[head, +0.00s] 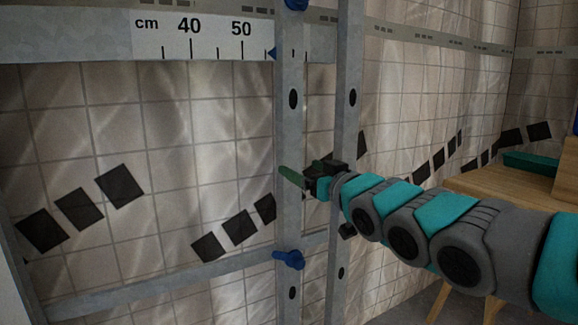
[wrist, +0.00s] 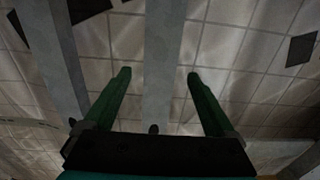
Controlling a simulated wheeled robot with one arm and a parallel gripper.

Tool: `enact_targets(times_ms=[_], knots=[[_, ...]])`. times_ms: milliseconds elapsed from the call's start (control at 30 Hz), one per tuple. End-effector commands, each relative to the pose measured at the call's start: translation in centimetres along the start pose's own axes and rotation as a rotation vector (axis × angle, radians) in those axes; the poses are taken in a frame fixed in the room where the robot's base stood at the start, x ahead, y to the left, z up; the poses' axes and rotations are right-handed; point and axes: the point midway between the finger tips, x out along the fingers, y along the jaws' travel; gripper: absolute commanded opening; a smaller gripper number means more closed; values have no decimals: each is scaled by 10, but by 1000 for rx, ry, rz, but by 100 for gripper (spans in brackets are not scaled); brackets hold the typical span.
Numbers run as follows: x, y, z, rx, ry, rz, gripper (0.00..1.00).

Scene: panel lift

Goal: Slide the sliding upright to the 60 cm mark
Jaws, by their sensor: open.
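The sliding upright (head: 289,130) is a grey post with blue knobs near its top and at the lower rail (head: 240,264). Its small blue pointer (head: 272,54) stands right of the 50 on the cm scale (head: 212,36). No 60 label shows; the upright covers that part of the scale.
A second grey post (head: 346,110) stands close to the right, beside my arm. Another post (wrist: 55,60) shows left in the wrist view. A tiled wall (head: 170,130) is behind. A wooden table (head: 500,185) with a green tray (head: 530,161) stands at right.

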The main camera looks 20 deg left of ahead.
Motion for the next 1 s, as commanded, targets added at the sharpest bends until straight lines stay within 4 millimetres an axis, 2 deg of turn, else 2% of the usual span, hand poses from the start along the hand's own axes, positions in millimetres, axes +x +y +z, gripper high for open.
enact_targets(times_ms=[300, 433, 600, 867, 1000], knots=[[44, -1, 2, -1, -4, -1, 90], [58, -1, 2, 1, -5, -1, 90], [66, 0, 0, -1, -2, 1, 90], [67, 0, 1, 0, -3, 1, 90], [67, 0, 1, 0, -4, 1, 78]])
